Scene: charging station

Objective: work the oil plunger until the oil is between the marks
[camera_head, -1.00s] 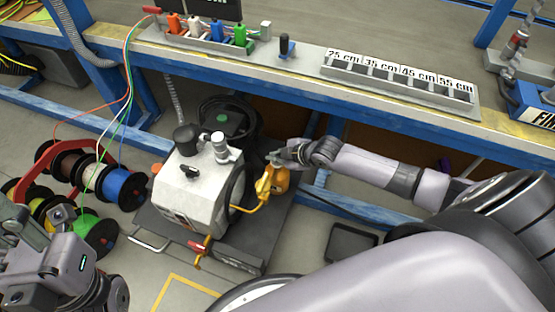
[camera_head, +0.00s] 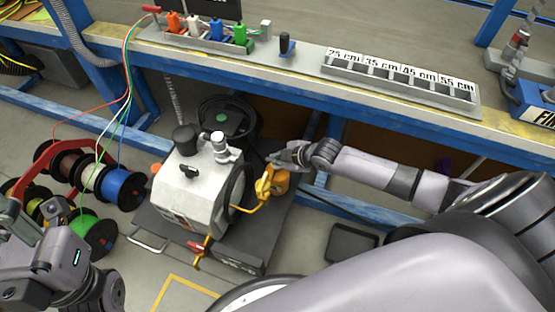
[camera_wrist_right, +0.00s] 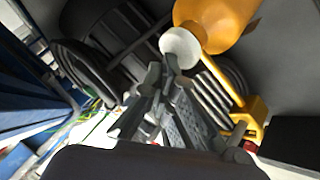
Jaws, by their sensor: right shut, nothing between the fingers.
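A white pump unit (camera_head: 186,190) with a dark round cap stands on a dark base on the floor. An orange-yellow oil container (camera_head: 279,182) sits at its right side. It also shows in the right wrist view (camera_wrist_right: 218,22), with a white round knob (camera_wrist_right: 180,46) on it. I cannot tell if this knob is the plunger. My right gripper (camera_head: 277,158) is at the container's top. In the right wrist view its shut, empty fingers (camera_wrist_right: 160,85) are close to the knob; contact is unclear. My left arm is at lower left; its fingers are unclear. Oil level and marks are not readable.
A blue-framed workbench (camera_head: 300,75) with a slotted length tray (camera_head: 400,84) runs behind the unit. Cable spools (camera_head: 85,180) stand at left. A black tray (camera_head: 351,243) lies on the floor at right. A yellow pipe (camera_head: 247,208) runs beside the container.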

